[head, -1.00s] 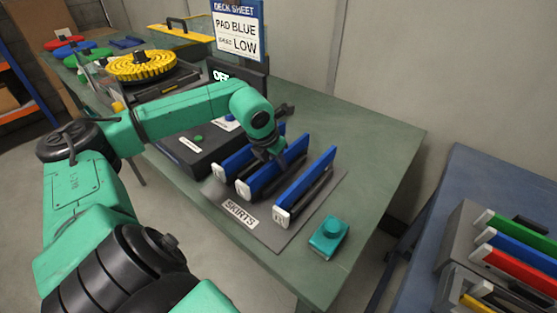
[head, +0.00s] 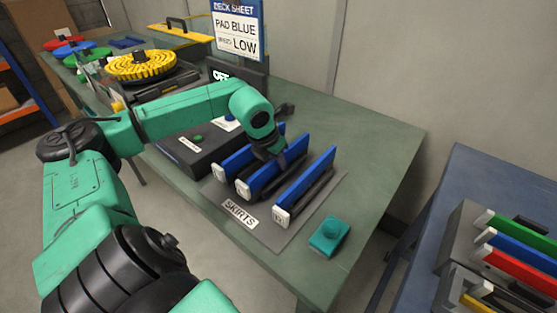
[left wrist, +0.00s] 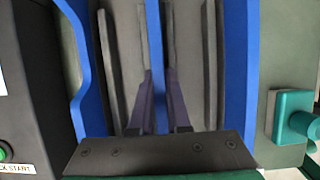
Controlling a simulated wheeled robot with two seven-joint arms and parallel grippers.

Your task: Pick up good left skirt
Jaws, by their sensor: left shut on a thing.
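Three blue skirts with white end caps stand in a row on a grey mat (head: 290,235) marked SKIRTS: a left one (head: 233,160), a middle one (head: 262,180) and a right one (head: 308,182). The marks on their caps are too small to read surely. My left gripper (head: 276,160) reaches down at the middle skirt and is shut on it. My right gripper is not in view.
A teal block with a knob (head: 329,236) stands at the table's front right. A dark box with a green button (head: 195,145) is left of the skirts. A sign (head: 237,30) reads PAD BLUE, LOW. A rack of coloured bars (head: 470,235) stands on a blue table at right.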

